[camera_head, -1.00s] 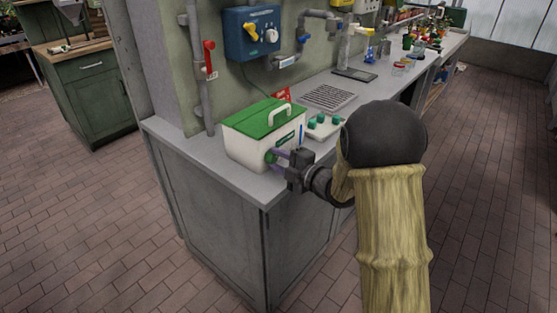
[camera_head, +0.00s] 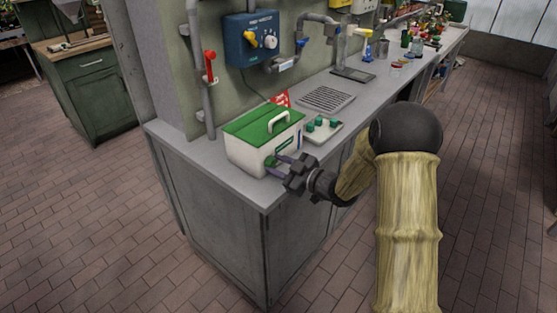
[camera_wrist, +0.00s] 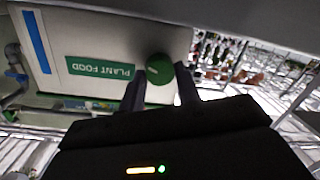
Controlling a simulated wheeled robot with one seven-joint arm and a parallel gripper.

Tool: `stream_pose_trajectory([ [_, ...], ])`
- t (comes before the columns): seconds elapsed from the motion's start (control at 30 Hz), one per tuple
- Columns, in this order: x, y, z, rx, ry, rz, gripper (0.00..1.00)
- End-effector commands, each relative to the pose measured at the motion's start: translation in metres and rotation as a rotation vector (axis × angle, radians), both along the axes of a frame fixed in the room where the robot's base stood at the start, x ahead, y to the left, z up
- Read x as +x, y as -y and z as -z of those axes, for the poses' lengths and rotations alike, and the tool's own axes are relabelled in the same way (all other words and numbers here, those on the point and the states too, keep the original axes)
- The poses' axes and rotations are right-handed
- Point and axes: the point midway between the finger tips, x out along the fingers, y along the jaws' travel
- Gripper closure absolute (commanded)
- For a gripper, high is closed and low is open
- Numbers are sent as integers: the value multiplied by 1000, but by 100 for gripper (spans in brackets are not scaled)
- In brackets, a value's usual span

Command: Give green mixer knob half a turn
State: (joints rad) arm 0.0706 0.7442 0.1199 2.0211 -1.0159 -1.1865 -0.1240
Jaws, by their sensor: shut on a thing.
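The green mixer knob (camera_head: 270,162) is on the front of a white box (camera_head: 240,152) with a green lid and handle, standing on the counter. In the wrist view the knob (camera_wrist: 159,68) is round and dark green, with a small pale mark. My gripper (camera_head: 277,166) reaches the box front from the right, its jaws shut on the knob. In the wrist view my gripper (camera_wrist: 162,82) has one finger on each side of the knob, and the box's "PLANT FOOD" label appears upside down.
A tray with green-topped pieces (camera_head: 321,128) lies right of the box. A drain grate (camera_head: 326,98) is set in the counter (camera_head: 200,152) behind. A blue wall unit (camera_head: 250,38) and a pipe with a red lever (camera_head: 209,66) are above. The floor in front is clear.

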Motion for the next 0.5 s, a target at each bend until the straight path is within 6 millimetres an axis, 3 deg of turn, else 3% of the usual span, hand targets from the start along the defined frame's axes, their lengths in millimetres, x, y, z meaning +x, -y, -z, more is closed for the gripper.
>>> stream_pose_trajectory([
  [0.5,1,2,-1,301,-391,3,90],
])
